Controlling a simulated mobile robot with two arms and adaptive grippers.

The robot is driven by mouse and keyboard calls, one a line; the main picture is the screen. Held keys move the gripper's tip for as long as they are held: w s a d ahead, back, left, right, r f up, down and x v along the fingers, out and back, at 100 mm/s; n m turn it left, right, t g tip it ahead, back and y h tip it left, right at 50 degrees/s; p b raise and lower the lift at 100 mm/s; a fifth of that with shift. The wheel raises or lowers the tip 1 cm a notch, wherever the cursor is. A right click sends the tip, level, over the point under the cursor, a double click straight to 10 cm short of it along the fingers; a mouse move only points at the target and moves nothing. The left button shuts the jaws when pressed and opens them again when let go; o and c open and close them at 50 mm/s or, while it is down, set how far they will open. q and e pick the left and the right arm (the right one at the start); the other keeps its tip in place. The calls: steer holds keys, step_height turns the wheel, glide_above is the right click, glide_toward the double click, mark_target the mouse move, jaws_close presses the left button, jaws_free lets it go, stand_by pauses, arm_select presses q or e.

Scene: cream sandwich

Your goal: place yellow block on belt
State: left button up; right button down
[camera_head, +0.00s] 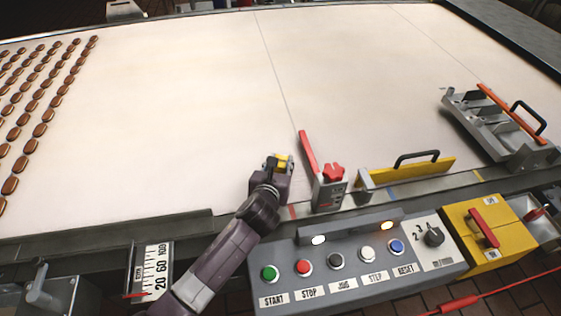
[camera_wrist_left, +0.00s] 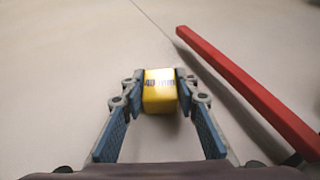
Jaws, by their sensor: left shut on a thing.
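The yellow block (camera_head: 281,158) is at the tip of my left gripper (camera_head: 278,163) in the head view, over the near part of the pale belt (camera_head: 170,110). In the left wrist view the yellow block (camera_wrist_left: 160,92), marked "40 mm", sits between the two blue-padded fingers of my left gripper (camera_wrist_left: 159,95), which are shut on it. I cannot tell whether the block touches the belt. My right gripper is not in view.
A red bar (camera_head: 308,152) with a red knob (camera_head: 334,171) stands just right of my gripper; the bar also shows in the wrist view (camera_wrist_left: 245,90). Rows of brown biscuits (camera_head: 42,129) lie far left. A button panel (camera_head: 345,262) is in front. The belt's middle is clear.

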arm_select(q)
steer(key=shift+f, duration=0.15)
steer(key=o, duration=1.2)
steer(key=shift+r, duration=0.25)
steer(key=v, duration=1.2)
